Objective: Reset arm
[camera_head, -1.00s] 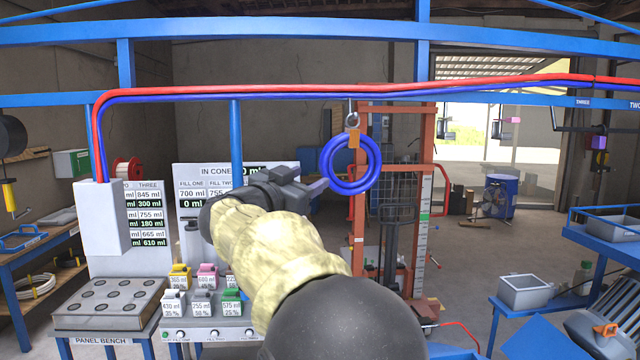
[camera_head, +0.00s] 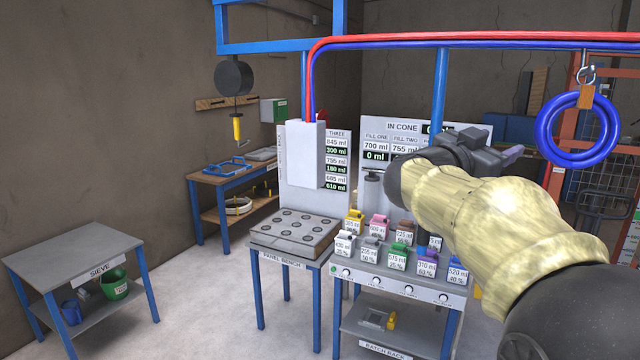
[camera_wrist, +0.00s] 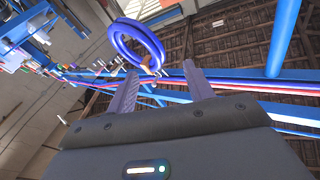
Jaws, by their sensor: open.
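My arm reaches in from the lower right of the head view, with my gripper (camera_head: 500,156) raised in front of the "IN CONE" board. In the wrist view my gripper (camera_wrist: 160,92) shows two fingers spread apart with nothing between them. A coiled blue hose (camera_head: 541,126) hangs from a hook at the right of the head view. The coil also shows beyond the fingers in the wrist view (camera_wrist: 119,30), apart from them.
The batch rack (camera_head: 425,289) with several labelled containers stands below my arm. The panel bench (camera_head: 262,243) is left of it, and the sieve table (camera_head: 75,249) is at far left. Red and blue pipes run overhead on a blue frame (camera_head: 262,47). Open floor lies between the tables.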

